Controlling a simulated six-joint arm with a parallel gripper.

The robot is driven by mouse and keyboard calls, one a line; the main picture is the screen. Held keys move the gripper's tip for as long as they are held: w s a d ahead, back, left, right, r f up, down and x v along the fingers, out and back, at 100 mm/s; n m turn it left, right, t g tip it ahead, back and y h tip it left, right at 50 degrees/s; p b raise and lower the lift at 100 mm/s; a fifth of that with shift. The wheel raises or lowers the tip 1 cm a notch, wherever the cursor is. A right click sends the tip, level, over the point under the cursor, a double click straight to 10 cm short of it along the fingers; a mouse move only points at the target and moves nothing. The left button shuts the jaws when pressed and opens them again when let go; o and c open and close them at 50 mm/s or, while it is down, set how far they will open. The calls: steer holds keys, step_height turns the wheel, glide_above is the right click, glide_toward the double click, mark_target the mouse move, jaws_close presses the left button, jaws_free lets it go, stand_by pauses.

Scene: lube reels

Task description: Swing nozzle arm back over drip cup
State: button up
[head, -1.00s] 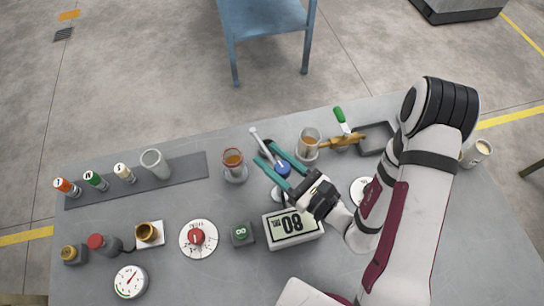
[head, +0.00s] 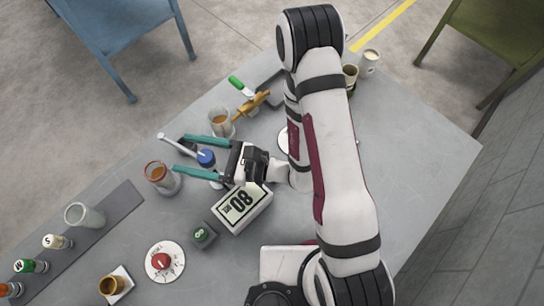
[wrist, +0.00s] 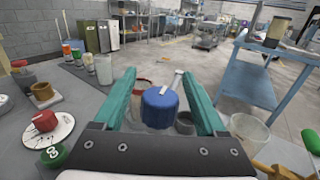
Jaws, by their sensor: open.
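The nozzle arm is a silver bar (head: 178,144) with a blue knob (head: 205,157). My gripper (head: 182,153) is open, its two teal fingers on either side of the knob. In the wrist view the blue knob (wrist: 160,104) sits between the fingers with visible gaps, and the silver bar (wrist: 177,82) points away from me, slightly right. A small dark cup (wrist: 184,123), perhaps the drip cup, stands just right of the knob, partly behind the right finger. The bar's tip does not appear to be over it. The knob hides the pivot below.
A white 08 block (head: 242,206) lies below my gripper. A green-handled brass valve (head: 250,104) is at the back.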

steer(key=w+d+r+n+g+h, duration=0.1)
steer(key=w+d+n+g, duration=0.2)
steer(key=d+n+g, duration=0.9)
steer(key=s+d+r+n+t+h, duration=0.1)
steer(key=s+d+r+t+h, duration=0.3)
steer(key=s+h, duration=0.3)
steer(key=s+d+r+n+t+h, duration=0.1)
steer(key=s+d+r+t+h, duration=0.3)
steer(key=s+d+h, duration=0.2)
steer(key=shift+s+d+r+n+h, duration=0.25)
steer(key=shift+s+d+n+h, duration=0.2)
steer(key=shift+h, duration=0.45)
